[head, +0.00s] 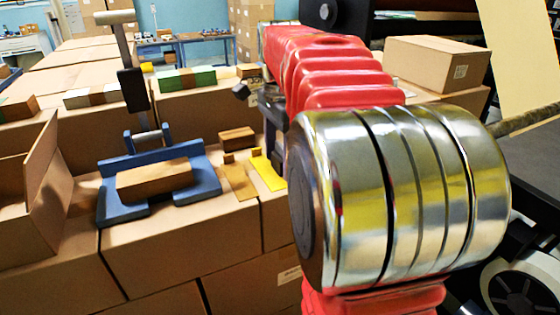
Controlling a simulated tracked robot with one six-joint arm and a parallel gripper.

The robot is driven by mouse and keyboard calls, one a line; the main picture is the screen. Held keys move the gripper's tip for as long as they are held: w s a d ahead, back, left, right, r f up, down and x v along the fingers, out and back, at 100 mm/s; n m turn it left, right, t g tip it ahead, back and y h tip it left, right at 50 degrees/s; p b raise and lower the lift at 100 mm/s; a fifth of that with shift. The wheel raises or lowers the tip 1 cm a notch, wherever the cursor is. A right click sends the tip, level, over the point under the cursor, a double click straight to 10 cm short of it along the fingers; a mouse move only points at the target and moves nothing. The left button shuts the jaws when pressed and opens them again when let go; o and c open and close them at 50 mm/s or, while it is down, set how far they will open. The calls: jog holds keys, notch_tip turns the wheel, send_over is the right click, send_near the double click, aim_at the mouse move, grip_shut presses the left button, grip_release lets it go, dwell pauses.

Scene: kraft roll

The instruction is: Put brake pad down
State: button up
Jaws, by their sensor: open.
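I cannot tell for certain which item is the brake pad. A small brown block (237,138) lies on the cartons left of my arm, with a flat tan piece (238,181) and a yellow piece (267,172) in front of it. My gripper (272,128) shows as dark parts beside these pieces, partly hidden behind my red arm. It is open, and I see nothing held in it. A blue U-shaped fixture (205,178) with a brown block (154,180) in it sits further left.
An upright metal post with a crossbar (115,18) rises behind the blue fixture. An open carton (45,180) stands at the left edge. Green-and-brown packs (186,78) lie further back. A closed carton (432,62) is at the right. Bare carton top shows in front of the fixture.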

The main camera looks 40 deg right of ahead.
aim_at(279, 145)
jog(key=shift+c, duration=0.6)
jog(key=c, duration=1.2)
jog(key=shift+r, duration=0.1)
notch_tip(279, 145, up, 9)
jog(key=shift+r, duration=0.4)
jog(key=shift+s, duration=0.1)
